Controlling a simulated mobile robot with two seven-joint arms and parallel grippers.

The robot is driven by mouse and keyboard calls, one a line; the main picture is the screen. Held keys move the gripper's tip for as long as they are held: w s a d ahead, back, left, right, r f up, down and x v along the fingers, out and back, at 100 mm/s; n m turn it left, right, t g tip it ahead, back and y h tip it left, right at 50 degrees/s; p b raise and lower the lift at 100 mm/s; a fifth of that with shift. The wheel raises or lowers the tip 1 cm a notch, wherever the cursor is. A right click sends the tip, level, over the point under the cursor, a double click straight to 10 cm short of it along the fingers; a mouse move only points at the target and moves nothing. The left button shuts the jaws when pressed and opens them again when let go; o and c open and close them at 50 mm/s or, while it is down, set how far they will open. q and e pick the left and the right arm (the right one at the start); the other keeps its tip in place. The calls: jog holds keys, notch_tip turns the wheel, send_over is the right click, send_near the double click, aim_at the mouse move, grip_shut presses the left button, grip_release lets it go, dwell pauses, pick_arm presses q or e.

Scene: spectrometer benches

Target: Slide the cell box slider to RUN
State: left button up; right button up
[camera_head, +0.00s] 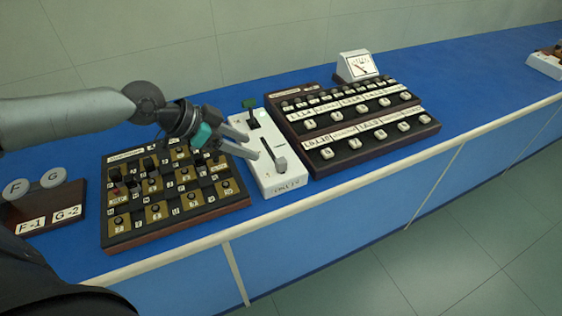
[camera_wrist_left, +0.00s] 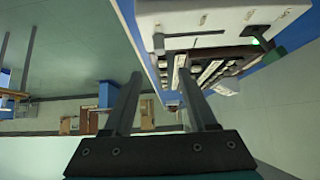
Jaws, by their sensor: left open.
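The white cell box (camera_head: 270,181) stands on the blue bench between two dark panels. Its grey slider knob (camera_head: 281,163) sits at the near end of a dark slot; its lettering is too small to read. A dark lever with a green top (camera_head: 249,103) is at the box's far end. My left gripper (camera_head: 252,147) is open and empty, its fingers reaching from the left over the box's left side, short of the knob. In the left wrist view the box (camera_wrist_left: 205,18) is at upper right, beyond the open fingers (camera_wrist_left: 159,72). My right gripper is not in view.
A dark panel with brass plates and switches (camera_head: 175,213) lies left, under my left arm. A dark panel with white keys (camera_head: 375,148) stands close on the right, a white meter (camera_head: 358,66) behind it. A board with discs (camera_head: 45,219) is far left.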

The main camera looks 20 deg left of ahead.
aim_at(281, 160)
pick_arm(q)
jog(key=b+x, duration=0.1)
jog(key=x, duration=1.1)
jog(key=shift+w+f+b, duration=0.1)
jog(key=shift+f+b, duration=0.05)
jog(key=shift+b, duration=0.2)
jog(key=shift+c, duration=0.2)
grip_shut()
dwell(0.8)
